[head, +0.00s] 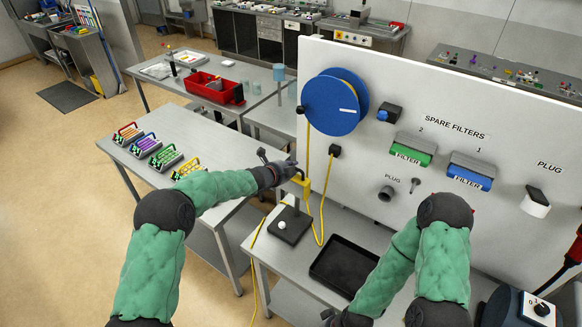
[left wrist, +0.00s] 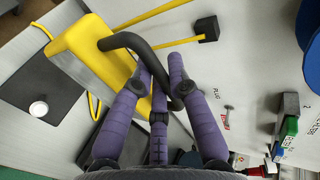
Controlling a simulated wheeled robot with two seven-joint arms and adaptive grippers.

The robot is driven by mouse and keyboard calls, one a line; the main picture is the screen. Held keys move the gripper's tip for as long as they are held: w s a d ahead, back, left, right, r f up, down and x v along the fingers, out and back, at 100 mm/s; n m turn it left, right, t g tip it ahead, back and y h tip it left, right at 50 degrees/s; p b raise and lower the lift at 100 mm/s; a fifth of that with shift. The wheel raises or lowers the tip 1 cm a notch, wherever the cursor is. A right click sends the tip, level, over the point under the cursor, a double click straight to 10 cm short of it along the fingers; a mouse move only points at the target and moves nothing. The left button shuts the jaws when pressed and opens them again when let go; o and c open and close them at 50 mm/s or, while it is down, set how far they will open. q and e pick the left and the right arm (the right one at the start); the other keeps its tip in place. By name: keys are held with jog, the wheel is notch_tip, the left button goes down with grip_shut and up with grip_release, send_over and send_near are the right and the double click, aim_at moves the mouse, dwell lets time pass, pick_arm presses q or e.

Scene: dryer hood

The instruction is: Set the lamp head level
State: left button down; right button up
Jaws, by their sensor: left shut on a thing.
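A yellow block-like body (left wrist: 92,48) with a curved black handle (left wrist: 130,40) shows large in the left wrist view; I take it for the lamp head. It sits tilted in that view. My left gripper (left wrist: 160,85) is shut on the black handle, its purple fingers on both sides of it. In the head view my left gripper (head: 284,173) is beside the small yellow body (head: 303,181), in front of the white panel and above the bench. My right gripper (head: 338,318) is only partly in view at the bottom edge, so its fingers cannot be read.
A blue reel (head: 333,103) on the white panel (head: 455,95) has a yellow cord (head: 325,195) hanging from it. Below are a dark plate (head: 290,232) with a white knob and a black tray (head: 345,266). Filters and plugs stick out from the panel at right.

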pick_arm(q)
jog(key=shift+w+r, duration=0.25)
jog(key=shift+r, duration=0.1)
jog(key=c, duration=1.3)
grip_release()
jog(key=shift+c, duration=0.2)
jog(key=shift+o, duration=0.7)
jog(key=shift+d+f, duration=0.1)
jog(key=shift+s, duration=0.1)
jog(key=v, duration=1.2)
jog(key=shift+f, duration=0.1)
